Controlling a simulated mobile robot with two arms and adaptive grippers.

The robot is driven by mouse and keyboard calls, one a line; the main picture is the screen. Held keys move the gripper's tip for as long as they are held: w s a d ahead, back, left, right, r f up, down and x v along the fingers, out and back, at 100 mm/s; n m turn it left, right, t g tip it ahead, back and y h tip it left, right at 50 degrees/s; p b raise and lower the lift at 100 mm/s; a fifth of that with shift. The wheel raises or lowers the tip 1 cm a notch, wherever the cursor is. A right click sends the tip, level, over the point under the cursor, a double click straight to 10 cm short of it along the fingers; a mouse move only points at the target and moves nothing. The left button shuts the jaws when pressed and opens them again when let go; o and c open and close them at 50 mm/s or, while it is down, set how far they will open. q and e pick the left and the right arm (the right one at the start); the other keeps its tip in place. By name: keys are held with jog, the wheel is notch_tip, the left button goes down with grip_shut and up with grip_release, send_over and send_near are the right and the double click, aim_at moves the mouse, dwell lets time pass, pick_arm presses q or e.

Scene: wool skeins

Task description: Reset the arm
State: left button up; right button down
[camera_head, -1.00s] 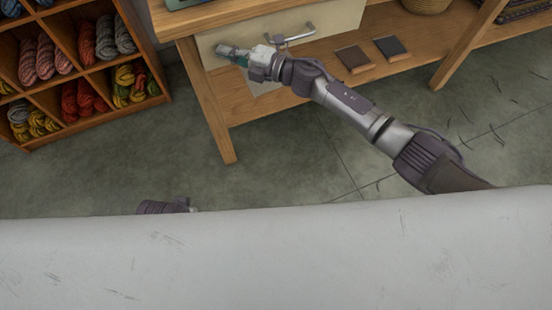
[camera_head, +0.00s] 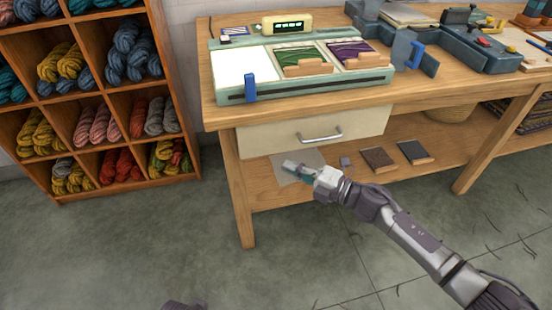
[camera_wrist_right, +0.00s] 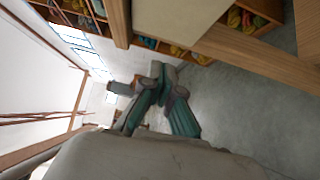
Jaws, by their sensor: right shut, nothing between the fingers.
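My right arm reaches in from the lower right in the head view. Its gripper (camera_head: 290,166) is shut and empty, in front of the wooden table, below the drawer (camera_head: 318,134) with its metal handle. The drawer looks closed. In the right wrist view the gripper's two green-grey fingers (camera_wrist_right: 160,72) meet at their tips with nothing between them. A small dark part of my own body shows at the bottom edge of the head view. My left gripper is not seen.
The wooden table (camera_head: 222,113) carries a pale green device (camera_head: 305,91) with green and purple panels. Its lower shelf holds two dark flat blocks (camera_head: 378,159). A wooden cubby shelf (camera_head: 185,88) of wool skeins stands at left. The grey floor (camera_head: 140,245) in front is clear.

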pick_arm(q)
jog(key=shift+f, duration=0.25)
pick_arm(e)
jog(key=shift+v, duration=0.95)
jog(key=shift+f+m, duration=0.1)
jog(key=shift+m, duration=0.2)
